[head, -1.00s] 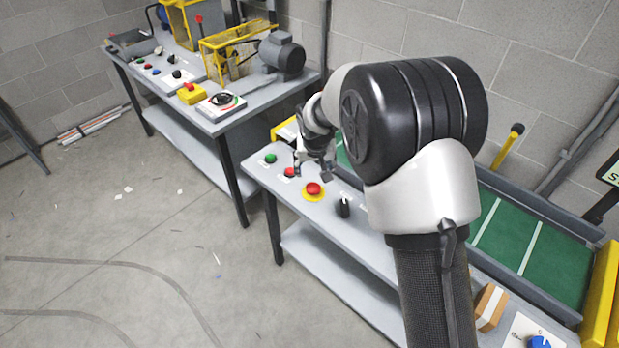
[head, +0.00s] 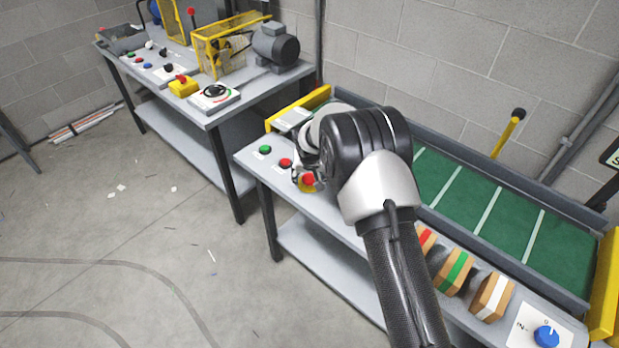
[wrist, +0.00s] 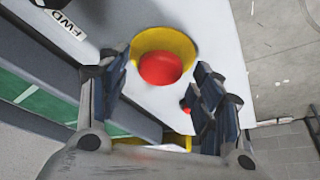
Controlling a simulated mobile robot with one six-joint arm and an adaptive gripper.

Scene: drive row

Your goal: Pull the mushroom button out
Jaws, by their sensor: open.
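The red mushroom button (head: 308,179) sits on a round yellow base on the near bench. In the wrist view the red button (wrist: 160,69) and its yellow collar (wrist: 176,38) show whole, between and just beyond the fingertips. My gripper (wrist: 162,74) is open, with one finger on each side of the button in the picture. I see no contact with the button. In the head view my gripper (head: 304,171) is close over the button and partly hides it. Whether the button is in or out I cannot tell.
A green button (head: 265,149) and a smaller red button (head: 285,162) are left of it on the bench. A black switch marked FWD (wrist: 95,70) is beside a finger. A green conveyor (head: 480,205) runs behind; striped blocks (head: 455,271) and a blue knob (head: 546,336) lie right.

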